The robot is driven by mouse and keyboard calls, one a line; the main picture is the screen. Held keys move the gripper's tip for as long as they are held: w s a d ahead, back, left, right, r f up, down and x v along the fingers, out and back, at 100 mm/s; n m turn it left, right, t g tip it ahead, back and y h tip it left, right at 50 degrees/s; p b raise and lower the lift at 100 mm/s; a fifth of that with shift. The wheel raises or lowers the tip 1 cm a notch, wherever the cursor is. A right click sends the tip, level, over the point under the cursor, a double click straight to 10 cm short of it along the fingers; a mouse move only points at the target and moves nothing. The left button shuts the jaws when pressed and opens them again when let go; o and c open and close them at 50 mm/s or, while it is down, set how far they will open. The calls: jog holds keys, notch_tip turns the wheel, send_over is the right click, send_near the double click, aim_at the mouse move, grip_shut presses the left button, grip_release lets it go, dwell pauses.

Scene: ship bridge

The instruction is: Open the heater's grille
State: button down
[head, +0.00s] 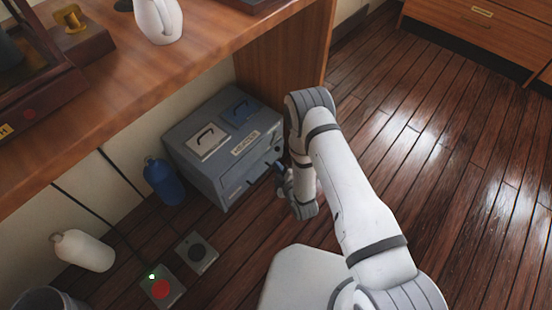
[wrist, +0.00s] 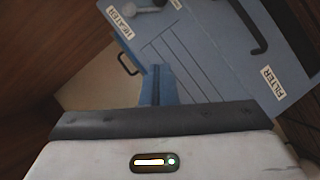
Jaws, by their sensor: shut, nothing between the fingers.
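The heater (head: 212,172) is a blue-grey box on the floor under the wooden desk, with a HEATER label on its upper edge. In the wrist view its face (wrist: 215,75) shows slanted slot lines (wrist: 178,58), two pale knobs at the top and a FILTER label (wrist: 272,83). A dark bar handle (wrist: 262,32) is near that label. I cannot tell clearly which part is the grille. My gripper (wrist: 158,72) is shut and empty, with its blue fingers in front of the face. In the head view it is close to the heater's right side; contact cannot be told.
A white bottle (head: 83,250) and a red-button box (head: 161,288) are farther left. The floor at right is clear.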

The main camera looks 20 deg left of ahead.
jog(key=shift+s+f, duration=0.3)
jog(key=w+a+f+b, duration=0.4)
jog(key=w+b, duration=0.1)
jog(key=w, duration=0.4)
jog(key=shift+w+f, duration=0.4)
jog(key=shift+a, duration=0.1)
